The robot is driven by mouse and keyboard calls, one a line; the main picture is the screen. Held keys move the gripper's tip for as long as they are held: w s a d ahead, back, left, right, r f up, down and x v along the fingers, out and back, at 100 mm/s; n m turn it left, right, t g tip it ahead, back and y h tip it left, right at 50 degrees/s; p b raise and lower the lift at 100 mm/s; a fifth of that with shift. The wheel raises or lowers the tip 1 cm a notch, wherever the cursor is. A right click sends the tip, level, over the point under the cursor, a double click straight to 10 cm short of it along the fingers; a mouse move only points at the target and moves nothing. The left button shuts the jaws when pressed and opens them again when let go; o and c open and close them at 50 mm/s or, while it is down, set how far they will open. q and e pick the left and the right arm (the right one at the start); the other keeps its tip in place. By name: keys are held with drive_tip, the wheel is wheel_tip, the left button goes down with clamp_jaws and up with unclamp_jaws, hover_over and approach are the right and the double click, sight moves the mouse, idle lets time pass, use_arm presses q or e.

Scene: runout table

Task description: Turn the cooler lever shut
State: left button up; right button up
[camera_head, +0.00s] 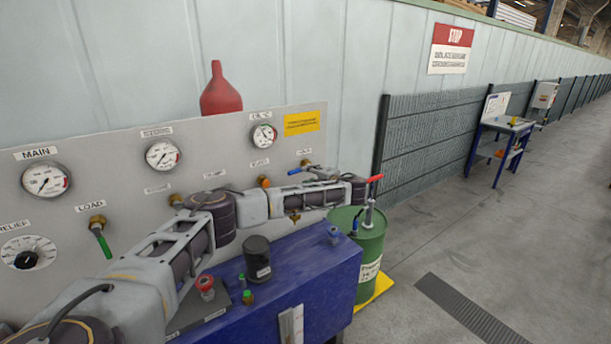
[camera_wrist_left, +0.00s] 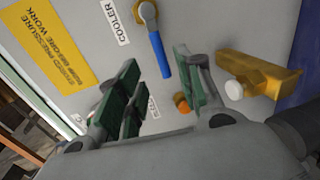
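The cooler lever (camera_head: 295,171) is a blue handle on a brass valve at the right of the grey panel. It points left along the panel in the head view. In the left wrist view the blue lever (camera_wrist_left: 160,55) hangs from its brass hub beside the COOLER label (camera_wrist_left: 115,22). My left gripper (camera_head: 322,174) is at the panel by the lever, partly overlapping it. In the left wrist view its green-padded fingers (camera_wrist_left: 157,82) are spread apart, with the blue lever showing in the gap. Contact cannot be told. My right gripper is not in view.
An orange knob (camera_head: 263,182) sits close to my gripper on the panel. A brass fitting (camera_wrist_left: 258,75) with a white knob is near one finger. A blue cabinet (camera_head: 318,270) and a green drum (camera_head: 368,245) with a red-handled top stand below.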

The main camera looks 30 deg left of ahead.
use_arm(q)
drive_tip(key=shift+v, duration=1.3)
